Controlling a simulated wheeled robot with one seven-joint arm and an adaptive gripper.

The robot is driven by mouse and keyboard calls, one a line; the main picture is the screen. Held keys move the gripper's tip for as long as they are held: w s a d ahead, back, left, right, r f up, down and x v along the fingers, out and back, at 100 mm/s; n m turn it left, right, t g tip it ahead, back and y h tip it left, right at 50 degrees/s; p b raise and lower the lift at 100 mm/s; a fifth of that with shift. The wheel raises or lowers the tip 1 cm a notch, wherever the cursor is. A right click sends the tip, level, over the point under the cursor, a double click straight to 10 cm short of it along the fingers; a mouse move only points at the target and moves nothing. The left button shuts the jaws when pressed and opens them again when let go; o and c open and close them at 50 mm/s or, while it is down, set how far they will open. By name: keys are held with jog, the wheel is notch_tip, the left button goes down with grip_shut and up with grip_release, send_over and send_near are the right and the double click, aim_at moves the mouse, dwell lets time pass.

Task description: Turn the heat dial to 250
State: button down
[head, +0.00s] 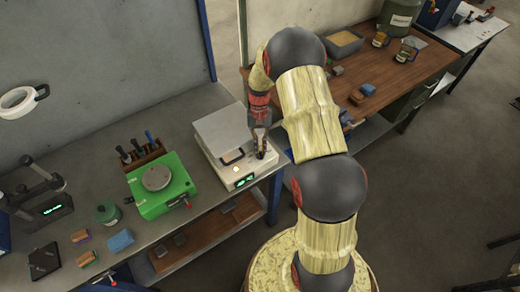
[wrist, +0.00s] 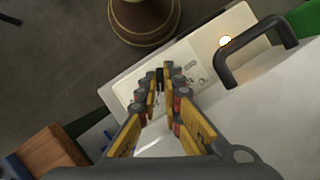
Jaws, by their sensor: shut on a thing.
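The billet furnace (head: 222,137) is a pale box with a grey lid and a black handle (head: 232,158). A green display (head: 243,181) is on its front, with digits too small to read. My gripper (head: 260,150) points down at the right part of its top panel. In the wrist view, my gripper (wrist: 160,88) is shut on the small black heat dial (wrist: 159,77), with a finger on each side. The fingers hide much of the dial and its scale, so its setting cannot be read. A lit lamp (wrist: 225,41) is near the handle.
A green device (head: 163,185) with a round plate stands left of the furnace on the grey bench (head: 85,195). A tool rack (head: 142,153) stands behind it. A wooden-topped table (head: 385,75) with blocks and a tray (head: 343,41) is at the back right.

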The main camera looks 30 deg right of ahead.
jog(key=shift+d+m, duration=0.1)
jog(key=shift+m, duration=0.7)
jog(key=shift+y, duration=0.3)
jog(key=c, duration=2)
grip_release()
jog(key=shift+c, duration=0.2)
jog(key=shift+o, duration=0.4)
